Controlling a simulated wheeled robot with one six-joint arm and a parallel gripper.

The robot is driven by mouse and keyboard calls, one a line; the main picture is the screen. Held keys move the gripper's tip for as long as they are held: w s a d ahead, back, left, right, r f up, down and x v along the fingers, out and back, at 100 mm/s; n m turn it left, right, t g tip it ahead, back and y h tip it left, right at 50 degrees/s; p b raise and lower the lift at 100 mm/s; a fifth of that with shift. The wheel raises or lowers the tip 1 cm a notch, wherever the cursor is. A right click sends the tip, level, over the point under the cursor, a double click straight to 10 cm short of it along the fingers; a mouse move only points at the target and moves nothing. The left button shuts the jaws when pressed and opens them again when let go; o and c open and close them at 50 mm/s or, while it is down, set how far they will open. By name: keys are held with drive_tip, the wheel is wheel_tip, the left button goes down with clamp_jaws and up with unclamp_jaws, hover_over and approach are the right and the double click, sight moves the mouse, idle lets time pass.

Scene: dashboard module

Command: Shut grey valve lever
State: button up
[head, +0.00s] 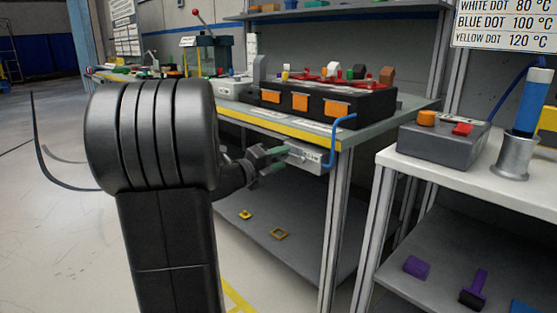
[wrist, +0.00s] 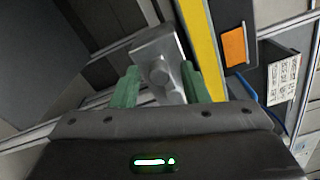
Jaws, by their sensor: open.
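My gripper (wrist: 161,84) is open, its two green fingers on either side of a grey metal piece (wrist: 160,58) with a rounded hub, which looks like the grey valve lever. I cannot tell whether the fingers touch it. In the head view my gripper (head: 271,161) is below the bench's front edge, at the left end of a light grey unit (head: 307,156) mounted under the bench top. The lever itself is too small and too covered to make out there.
A blue bent handle (head: 341,128) stands at the unit's right end. The yellow-edged bench (head: 290,131) carries a black box with orange panels (head: 300,103). A white table (head: 445,173) is at right. A lower shelf (head: 305,266) lies beneath the bench.

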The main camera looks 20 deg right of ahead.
drive_tip(key=p+v, duration=0.3)
drive_tip(key=v, duration=1.1)
drive_tip(key=shift+d+f, duration=0.1)
drive_tip(key=shift+d, duration=0.05)
drive_tip(key=b+x, duration=0.3)
drive_tip(key=x, duration=1)
drive_tip(key=shift+w+d, duration=0.2)
drive_tip(key=shift+d, duration=0.15)
drive_tip(key=shift+a, duration=0.15)
